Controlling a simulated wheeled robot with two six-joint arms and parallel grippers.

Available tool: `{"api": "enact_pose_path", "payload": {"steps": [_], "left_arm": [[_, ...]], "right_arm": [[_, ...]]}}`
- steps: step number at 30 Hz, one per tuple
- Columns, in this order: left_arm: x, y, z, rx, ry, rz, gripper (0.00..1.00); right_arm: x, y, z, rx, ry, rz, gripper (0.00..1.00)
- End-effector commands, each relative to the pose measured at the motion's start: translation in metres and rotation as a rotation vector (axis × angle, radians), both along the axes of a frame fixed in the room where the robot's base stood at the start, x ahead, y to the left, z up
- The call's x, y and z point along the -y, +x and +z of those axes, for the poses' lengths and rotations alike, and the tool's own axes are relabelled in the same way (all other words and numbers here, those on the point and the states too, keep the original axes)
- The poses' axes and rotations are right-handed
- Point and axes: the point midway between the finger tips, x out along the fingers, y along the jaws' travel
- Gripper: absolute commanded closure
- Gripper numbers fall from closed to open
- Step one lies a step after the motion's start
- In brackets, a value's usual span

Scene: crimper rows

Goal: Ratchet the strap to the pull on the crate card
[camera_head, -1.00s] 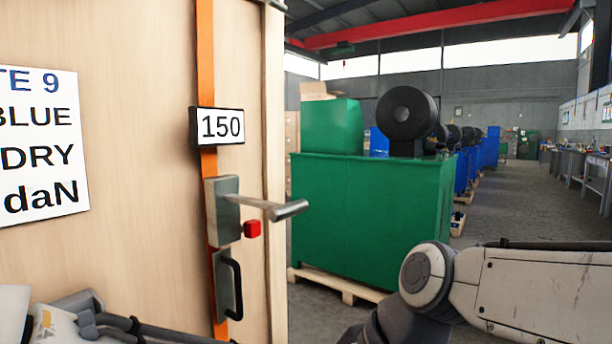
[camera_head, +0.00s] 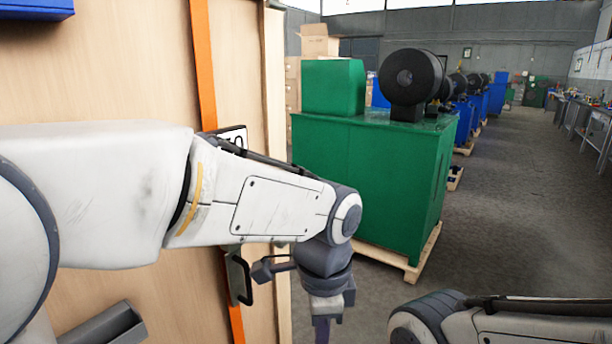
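An orange strap (camera_head: 204,65) runs down the pale wooden crate (camera_head: 120,85). My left arm crosses in front of the crate and hides the middle of the strap, where the ratchet was seen. The small white readout (camera_head: 233,137) is mostly covered, so its number cannot be read. A black pull handle (camera_head: 241,278) shows below my arm. My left gripper (camera_head: 322,322) points down, right of the crate; its fingers are cut off by the bottom edge. My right arm shows at the lower right, its gripper out of view. The crate card is not in view.
A green machine (camera_head: 365,180) with a black reel (camera_head: 410,78) stands on a pallet (camera_head: 405,262) just right of the crate. A row of similar machines recedes behind it. Workbenches (camera_head: 585,115) line the right wall. The grey floor between is open.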

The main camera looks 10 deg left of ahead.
Motion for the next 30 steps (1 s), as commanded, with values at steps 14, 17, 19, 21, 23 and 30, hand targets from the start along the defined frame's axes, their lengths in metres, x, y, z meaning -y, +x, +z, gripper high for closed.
{"api": "enact_pose_path", "payload": {"steps": [14,17,19,21,23,30], "left_arm": [[-0.020,0.077,0.169,0.003,0.094,-0.395,1.00],[-0.026,0.092,0.200,-0.003,0.115,-0.475,1.00],[-0.031,0.101,0.219,-0.007,0.129,-0.527,1.00],[-0.035,0.110,0.235,-0.012,0.140,-0.573,1.00],[-0.038,0.116,0.247,-0.016,0.150,-0.609,1.00],[-0.046,0.128,0.268,-0.026,0.169,-0.688,1.00]], "right_arm": [[0.003,-0.003,0.137,-0.001,-0.014,0.000,1.00],[0.004,-0.004,0.162,-0.001,-0.017,0.000,1.00],[0.005,-0.005,0.178,-0.001,-0.018,-0.001,1.00],[0.005,-0.005,0.191,-0.001,-0.021,-0.001,1.00],[0.006,-0.005,0.200,-0.001,-0.022,-0.001,1.00],[0.006,-0.006,0.216,-0.002,-0.025,-0.002,1.00]]}}
